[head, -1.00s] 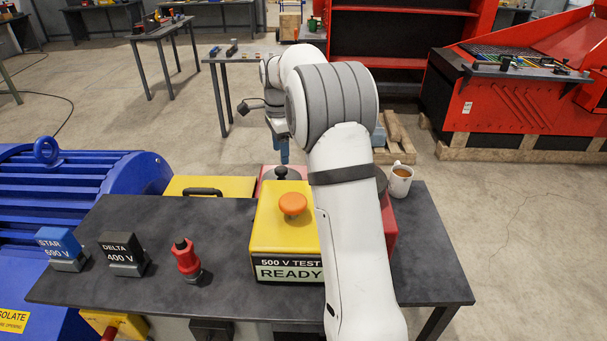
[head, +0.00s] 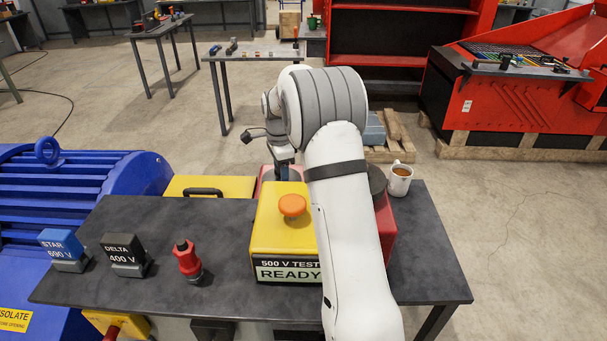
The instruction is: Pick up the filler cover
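A grey, dome-like cap, which may be the filler cover, sat on the red unit (head: 387,225) behind the yellow tester in the earlier view; now my gripper hides most or all of it. My gripper (head: 285,172) points down at that spot, low over the red unit, with its fingertips behind the yellow tester. I cannot tell whether the fingers are open, shut or touching the cap. A dark round part (head: 377,181) of the red unit shows just right of my arm.
The yellow tester (head: 275,228), with an orange button (head: 292,205) and a READY display, stands in front of my gripper. A coffee mug (head: 400,179) is at the right. Blue (head: 62,248) and black (head: 125,253) blocks and a red plug (head: 187,260) stand left on the dark table (head: 430,250).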

